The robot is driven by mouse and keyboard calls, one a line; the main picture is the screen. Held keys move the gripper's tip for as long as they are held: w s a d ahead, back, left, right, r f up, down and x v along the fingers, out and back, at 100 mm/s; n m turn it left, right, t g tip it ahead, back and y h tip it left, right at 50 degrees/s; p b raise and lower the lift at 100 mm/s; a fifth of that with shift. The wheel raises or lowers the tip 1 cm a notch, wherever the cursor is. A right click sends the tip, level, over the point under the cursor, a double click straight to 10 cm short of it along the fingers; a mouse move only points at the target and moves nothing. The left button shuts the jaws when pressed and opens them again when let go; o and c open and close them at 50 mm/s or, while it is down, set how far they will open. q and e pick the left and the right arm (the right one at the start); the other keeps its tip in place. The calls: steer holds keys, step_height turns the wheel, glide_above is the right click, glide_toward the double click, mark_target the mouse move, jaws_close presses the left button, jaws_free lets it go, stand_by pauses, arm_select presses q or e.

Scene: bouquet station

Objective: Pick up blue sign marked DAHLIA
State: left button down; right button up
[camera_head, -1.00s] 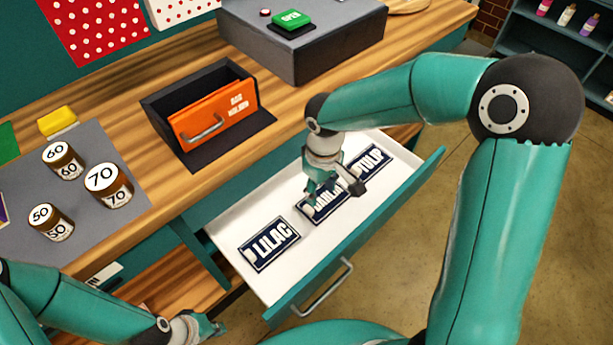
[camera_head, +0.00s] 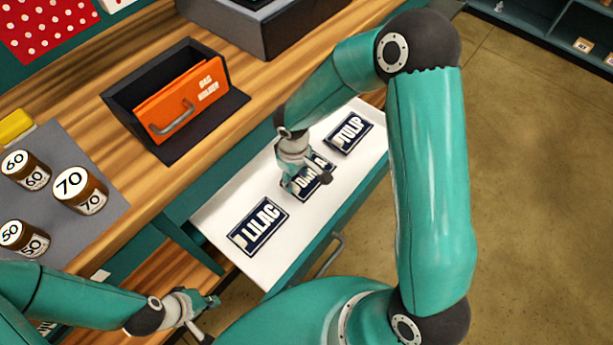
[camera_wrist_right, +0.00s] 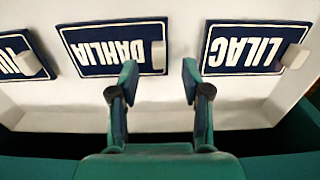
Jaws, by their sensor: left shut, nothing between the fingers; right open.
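The blue DAHLIA sign (camera_head: 313,178) lies flat in the open white drawer, between the LILAC sign (camera_head: 257,226) and the TULIP sign (camera_head: 350,132). My right gripper (camera_head: 306,186) is over its near-left part and hides some of it. In the right wrist view, the DAHLIA sign (camera_wrist_right: 108,42) appears upside down, with a pale tab (camera_wrist_right: 158,55) at its right end. My right gripper (camera_wrist_right: 160,82) is open and empty, and the tab lines up with the gap between its fingers. My left gripper (camera_head: 205,312) is shut and empty, low at the left.
The drawer's front wall (camera_head: 330,225) runs along the near side. An orange bag holder (camera_head: 182,103) sits on the wooden counter behind. Brown numbered jars (camera_head: 80,190) stand on a grey mat at the left.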

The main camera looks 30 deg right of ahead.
mark_target(297, 188)
steer(key=shift+f, duration=2.7)
jaws_close()
